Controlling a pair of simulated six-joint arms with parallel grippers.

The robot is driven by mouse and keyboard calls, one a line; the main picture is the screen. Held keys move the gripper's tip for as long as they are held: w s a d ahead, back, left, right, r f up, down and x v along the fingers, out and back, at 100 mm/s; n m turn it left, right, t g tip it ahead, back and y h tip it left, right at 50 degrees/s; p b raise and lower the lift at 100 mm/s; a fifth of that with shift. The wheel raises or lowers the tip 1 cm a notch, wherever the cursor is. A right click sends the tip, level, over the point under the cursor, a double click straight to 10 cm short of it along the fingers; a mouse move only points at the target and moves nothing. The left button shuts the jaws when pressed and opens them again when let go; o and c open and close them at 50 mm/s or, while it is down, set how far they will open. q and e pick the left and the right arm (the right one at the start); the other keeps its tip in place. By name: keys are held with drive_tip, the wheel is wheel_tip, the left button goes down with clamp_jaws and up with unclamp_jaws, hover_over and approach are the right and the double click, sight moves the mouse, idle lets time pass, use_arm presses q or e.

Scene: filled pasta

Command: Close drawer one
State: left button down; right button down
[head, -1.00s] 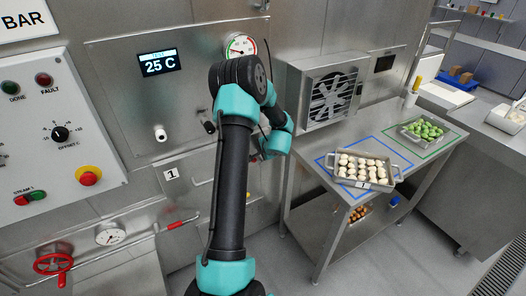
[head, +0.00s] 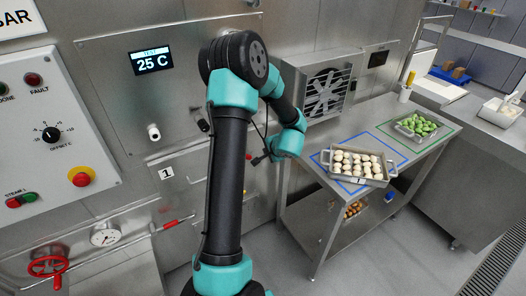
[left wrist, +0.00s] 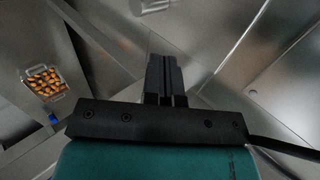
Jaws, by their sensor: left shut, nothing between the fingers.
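A plate marked 1 (head: 166,174) sits on the steel front of drawer one (head: 185,183), low on the metal wall. My left arm covers much of this front, and I cannot tell how far the drawer stands out. My left gripper (head: 259,159) is to the right of the plate, near the wall, pointing left. In the left wrist view its fingers (left wrist: 164,75) are shut together with nothing between them. I cannot tell whether they touch the steel. My right gripper is not in view.
A steel table to the right bears a tray of pale filled pasta (head: 360,165) and a tray of green pieces (head: 416,125). A fan unit (head: 325,92) stands behind it. A red valve wheel (head: 48,268) is at lower left.

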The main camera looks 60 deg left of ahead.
use_arm(q)
drive_tip(key=v, duration=0.2)
drive_tip(key=shift+d+r, duration=0.25)
idle(0.3)
drive_tip(key=w+d+f+t+h, duration=0.2)
drive_tip(key=d+f+t+h, duration=0.1)
drive_tip(key=d+f, duration=0.5)
drive_tip(key=w+d+f+t+h, duration=0.25)
drive_tip(key=d+f, duration=0.45)
drive_tip(key=d, duration=0.4)
drive_tip(key=s+d+f+n+g+h, duration=0.1)
drive_tip(key=s+d+f+h, duration=0.3)
drive_tip(key=d, duration=0.6)
drive_tip(key=s+d+f+n+g+h, duration=0.1)
drive_tip(key=s+d+f+g+h, duration=0.2)
drive_tip(key=s+d, duration=0.4)
drive_tip(key=d+f+g, duration=0.1)
drive_tip(key=d, duration=0.2)
drive_tip(key=shift+h, duration=0.35)
